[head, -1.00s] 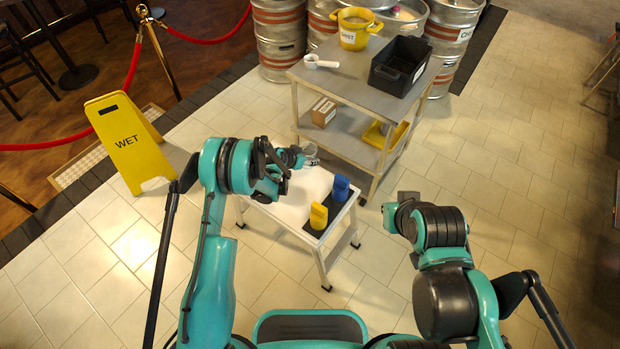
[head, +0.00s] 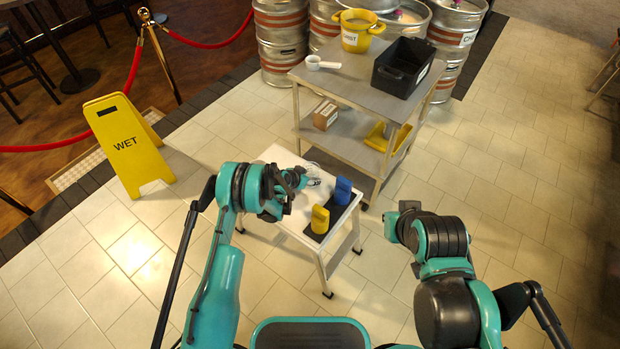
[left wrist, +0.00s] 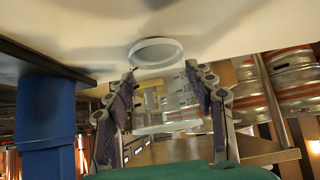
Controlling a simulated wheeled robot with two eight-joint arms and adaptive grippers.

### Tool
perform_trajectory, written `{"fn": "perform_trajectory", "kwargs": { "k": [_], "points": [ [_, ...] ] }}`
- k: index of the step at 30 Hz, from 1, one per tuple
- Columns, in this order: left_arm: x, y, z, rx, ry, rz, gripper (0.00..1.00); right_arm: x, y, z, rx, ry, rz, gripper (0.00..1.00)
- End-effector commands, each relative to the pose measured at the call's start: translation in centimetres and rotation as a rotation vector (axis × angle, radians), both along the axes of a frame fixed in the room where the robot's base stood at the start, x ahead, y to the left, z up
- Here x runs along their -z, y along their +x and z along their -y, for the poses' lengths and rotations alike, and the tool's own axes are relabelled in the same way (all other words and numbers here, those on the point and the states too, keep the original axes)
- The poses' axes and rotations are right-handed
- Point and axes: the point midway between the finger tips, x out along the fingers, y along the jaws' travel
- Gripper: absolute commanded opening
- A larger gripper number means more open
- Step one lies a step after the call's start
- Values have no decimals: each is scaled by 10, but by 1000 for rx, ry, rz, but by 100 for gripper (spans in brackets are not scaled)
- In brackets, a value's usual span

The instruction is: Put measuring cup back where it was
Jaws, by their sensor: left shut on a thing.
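The clear measuring cup (left wrist: 165,108) is see-through and sits between the two dark fingers of my left gripper (left wrist: 165,98) in the left wrist view. That gripper (head: 303,180) is shut on it over the small white table (head: 283,156) in the head view, where the cup is hard to make out. A pale ring (left wrist: 157,52) shows just beyond the cup against the white surface; I cannot tell whether it is part of the cup. I cannot tell whether the cup touches the table. My right gripper (head: 407,207) is apart from the table, its fingers unclear.
A grey cart (head: 350,80) behind holds a white scoop (head: 322,64), a yellow pot (head: 357,38) and a black bin (head: 402,68).

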Motion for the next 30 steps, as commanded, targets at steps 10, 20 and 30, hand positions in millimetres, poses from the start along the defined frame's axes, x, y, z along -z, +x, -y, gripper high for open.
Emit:
{"fn": "perform_trajectory", "kwargs": {
  "k": [10,20,30],
  "points": [
    [2,0,0,0,0,0,75,-1,0,0,0,0,0,0],
    [-2,0,0,0,0,0,75,-1,0,0,0,0,0,0],
    [-50,-37,-28,-3,-1,1,75,-26,0,0,0,0,0,0]
  ]
}}
